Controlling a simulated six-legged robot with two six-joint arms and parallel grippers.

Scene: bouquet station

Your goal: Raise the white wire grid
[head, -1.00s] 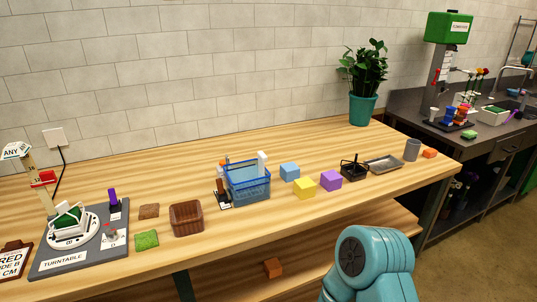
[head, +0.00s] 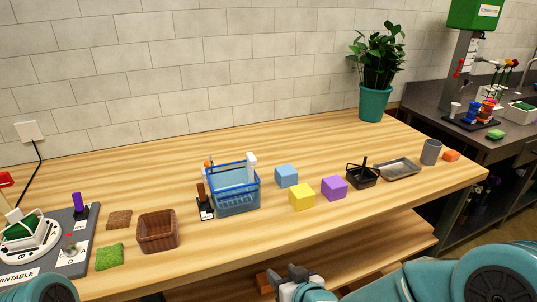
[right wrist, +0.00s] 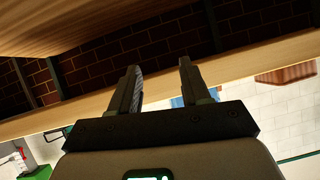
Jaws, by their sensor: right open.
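I cannot make out a white wire grid for certain in either view. A white frame around a green block (head: 22,228) sits on the turntable station (head: 72,262) at the left edge of the head view, but I cannot tell whether it is a wire grid. My right gripper (head: 296,274) is at the bottom middle of the head view, in front of the table edge and below its top. In the right wrist view its two fingers (right wrist: 158,82) stand apart with nothing between them. My left gripper is not in view.
The wooden table (head: 330,140) holds a brown basket (head: 158,231), a blue basket (head: 238,201), blue, yellow (head: 301,197) and purple blocks, a black caddy (head: 362,179), a grey tray (head: 398,169) and a potted plant (head: 374,104). A lower shelf (head: 375,248) lies under the tabletop.

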